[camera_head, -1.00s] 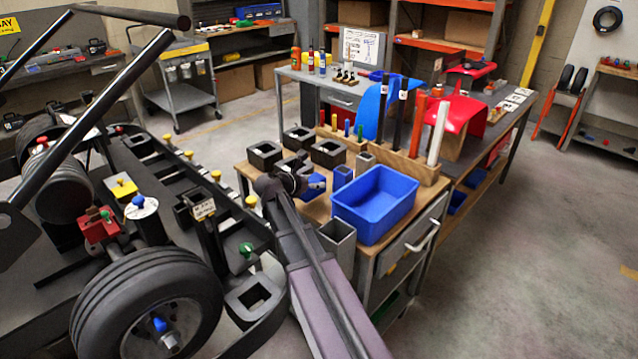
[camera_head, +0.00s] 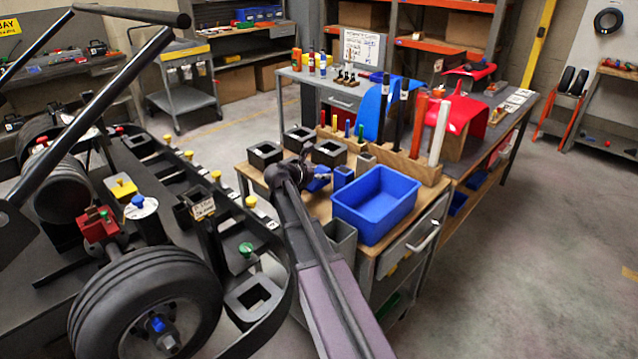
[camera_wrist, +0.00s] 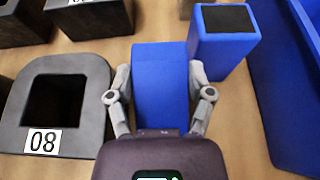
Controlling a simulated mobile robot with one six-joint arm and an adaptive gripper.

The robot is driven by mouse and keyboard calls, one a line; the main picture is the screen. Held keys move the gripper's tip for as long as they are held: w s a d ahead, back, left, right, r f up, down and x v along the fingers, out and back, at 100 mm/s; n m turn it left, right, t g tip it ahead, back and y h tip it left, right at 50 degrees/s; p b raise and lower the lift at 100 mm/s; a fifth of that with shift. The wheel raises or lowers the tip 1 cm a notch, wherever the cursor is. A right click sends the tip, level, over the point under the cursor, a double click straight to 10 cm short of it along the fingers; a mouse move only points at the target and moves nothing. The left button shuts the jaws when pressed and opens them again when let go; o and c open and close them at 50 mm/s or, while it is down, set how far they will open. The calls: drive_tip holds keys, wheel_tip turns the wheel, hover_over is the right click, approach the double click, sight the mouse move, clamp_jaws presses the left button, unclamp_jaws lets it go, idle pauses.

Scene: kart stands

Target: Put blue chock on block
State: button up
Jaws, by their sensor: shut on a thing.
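The blue chock (camera_wrist: 160,88) is a plain blue block with a sloping top face, between the two fingers of my gripper (camera_wrist: 160,74) in the wrist view. The fingers are shut on its sides. In the head view the chock (camera_head: 319,180) shows as a small blue patch beyond my wrist, mostly hidden by my arm. A taller blue block with a dark top (camera_wrist: 224,32) stands close to the right of the chock; it also shows in the head view (camera_head: 343,177). A black hollow block marked 08 (camera_wrist: 72,143) stands left of the chock.
A blue bin (camera_head: 375,205) stands just right of my gripper on the wooden bench top (camera_head: 240,168). More black hollow blocks (camera_head: 265,153) stand behind and left. A rack of tall rods (camera_head: 410,165) is behind the bin. The kart (camera_head: 150,290) fills the left.

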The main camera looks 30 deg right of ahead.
sight(319, 181)
drive_tip(key=shift+f+b, duration=1.4)
drive_tip(key=shift+f, duration=0.3)
drive_tip(key=shift+f, duration=0.15)
drive_tip(key=o, duration=0.9)
drive_tip(key=shift+o, duration=0.2)
drive_tip(key=shift+r, duration=0.3)
drive_tip(key=p+v, duration=0.4)
drive_tip(key=v, duration=0.8)
drive_tip(key=shift+p, duration=0.35)
